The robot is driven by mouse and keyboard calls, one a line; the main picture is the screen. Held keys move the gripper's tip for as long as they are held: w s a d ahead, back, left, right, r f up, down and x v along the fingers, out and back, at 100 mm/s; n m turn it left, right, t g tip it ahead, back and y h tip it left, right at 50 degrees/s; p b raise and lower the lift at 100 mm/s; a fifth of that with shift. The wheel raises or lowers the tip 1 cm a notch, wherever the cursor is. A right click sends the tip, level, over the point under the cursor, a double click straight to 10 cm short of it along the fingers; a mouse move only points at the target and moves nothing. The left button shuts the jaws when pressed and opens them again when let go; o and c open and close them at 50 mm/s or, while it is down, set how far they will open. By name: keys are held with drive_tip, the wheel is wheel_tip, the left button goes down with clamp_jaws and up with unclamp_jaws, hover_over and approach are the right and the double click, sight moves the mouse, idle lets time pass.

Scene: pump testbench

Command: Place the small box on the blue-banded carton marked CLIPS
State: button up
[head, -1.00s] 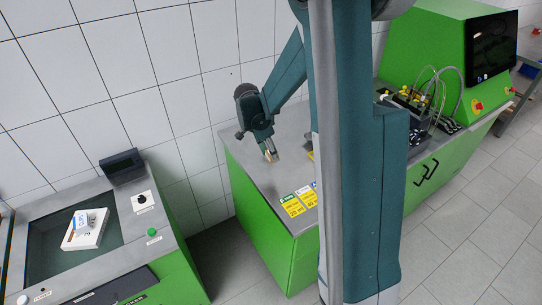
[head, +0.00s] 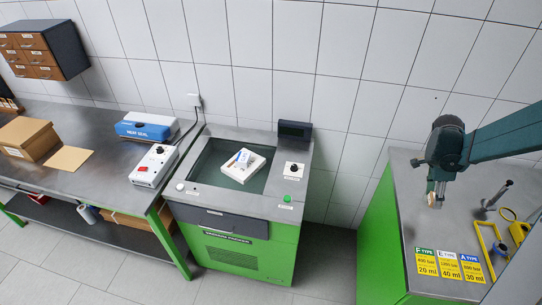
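My gripper (head: 434,200) points down over the grey top of the green bench at the right, well apart from the boxes. A tan patch shows at its fingertips; I cannot tell whether that is a finger pad or something held, or whether the fingers are open. A small white-and-blue box (head: 242,157) lies tilted on a flat white box (head: 258,165) in the recess of the vacuum packer in the middle. Its print is too small to read. I cannot make out a carton marked CLIPS.
The vacuum packer (head: 228,208) has a black display behind it. A bench (head: 85,118) at left bears a brown carton (head: 27,139), a blue heat sealer (head: 147,127) and a white control box (head: 154,166). Tools and a yellow frame (head: 484,250) lie right of my gripper.

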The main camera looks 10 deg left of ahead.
drive_tip(key=w+a+r+n+t+p, duration=0.1)
drive_tip(key=w+a+n, duration=0.2)
drive_tip(key=w+a, duration=0.55)
drive_tip(key=w+a+n+t+y, duration=0.1)
drive_tip(key=w+a+n, duration=0.2)
drive_tip(key=a, duration=1.1)
drive_tip(key=w+a+r+n+p, duration=0.1)
drive_tip(key=w+a+n, duration=0.4)
drive_tip(key=a, duration=0.7)
drive_tip(key=s+a+r+n+t+y+p, duration=0.1)
drive_tip(key=a+n, duration=0.7)
drive_tip(key=a, duration=3.5)
drive_tip(key=shift+s+t+y+p, duration=0.3)
drive_tip(key=shift+s+y+p, duration=0.2)
drive_tip(key=shift+y, duration=0.2)
approach(244, 155)
drive_tip(key=shift+w+f+p, duration=0.4)
drive_tip(key=shift+w+f, duration=0.25)
drive_tip(key=shift+f, duration=0.15)
drive_tip(key=shift+f, duration=0.1)
drive_tip(key=shift+f, duration=1.8)
